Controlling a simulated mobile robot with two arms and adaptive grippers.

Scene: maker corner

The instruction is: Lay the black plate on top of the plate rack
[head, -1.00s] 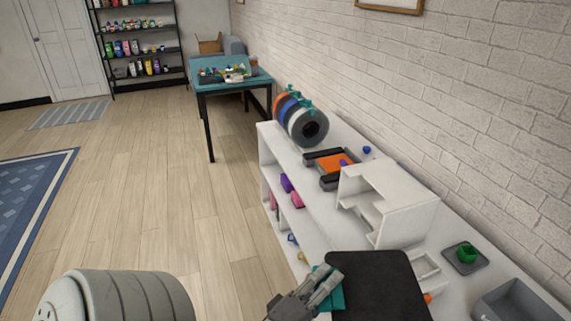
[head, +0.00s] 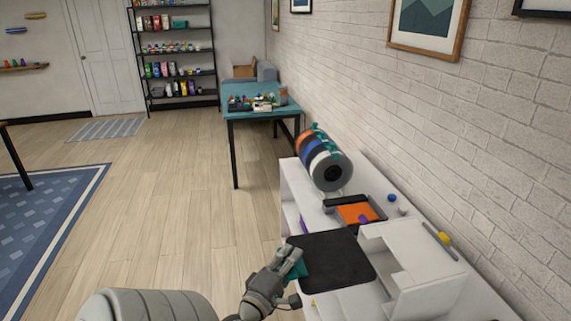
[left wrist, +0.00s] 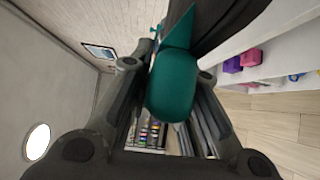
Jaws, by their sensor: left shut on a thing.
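The black plate (head: 332,258) is a flat dark square with a teal grip (head: 301,270) on its left edge. My left gripper (head: 289,264) is shut on that teal grip and holds the plate out over the white shelf unit. In the left wrist view the teal grip (left wrist: 172,88) sits between my fingers, with part of the dark plate (left wrist: 222,18) beyond it. The white, open-sided stand, which looks like the plate rack (head: 418,248), is just right of the plate. The plate hides part of the shelf top; I cannot tell the gap between plate and rack. My right gripper is out of view.
On the white shelf unit (head: 293,188), a rack of spools (head: 326,160) and an orange tray (head: 358,213) stand behind the plate. A brick wall (head: 470,130) runs along the right. Open wooden floor (head: 170,210) lies left; a teal table (head: 250,97) stands farther back.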

